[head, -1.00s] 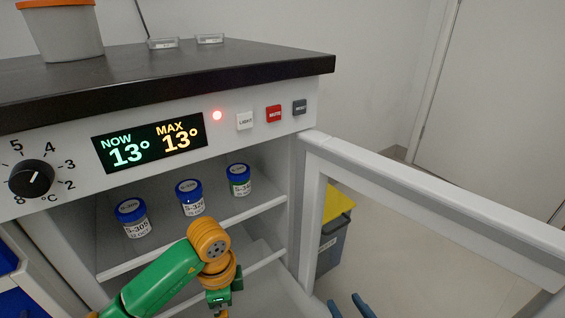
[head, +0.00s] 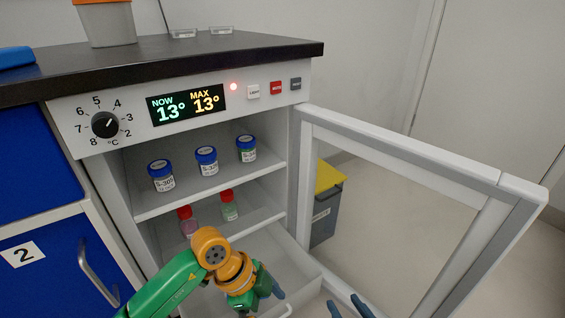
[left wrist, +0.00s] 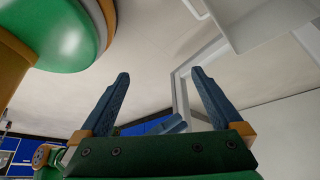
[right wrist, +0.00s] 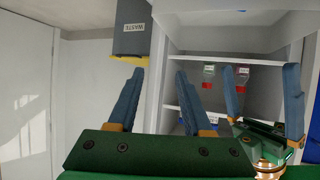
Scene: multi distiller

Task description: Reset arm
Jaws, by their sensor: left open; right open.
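My left arm comes in from the left in the head view, in front of the open white cabinet (head: 287,130). Its gripper (head: 272,283) is low, by the cabinet's lower part, its fingers partly hidden. In the left wrist view its fingers (left wrist: 160,72) are spread with nothing between them. My right gripper (head: 347,302) shows only as two blue fingers at the bottom edge of the head view. In the right wrist view its fingers (right wrist: 160,72) are apart and empty. The left gripper (right wrist: 260,68) also shows there, in front of the shelves.
Blue-capped jars (head: 207,161) stand on the upper shelf and red-capped bottles (head: 229,205) on the lower one. The glass door (head: 420,150) is swung open to the right. A yellow-lidded waste bin (head: 324,212) stands behind it. A blue cabinet (head: 50,255) is at left.

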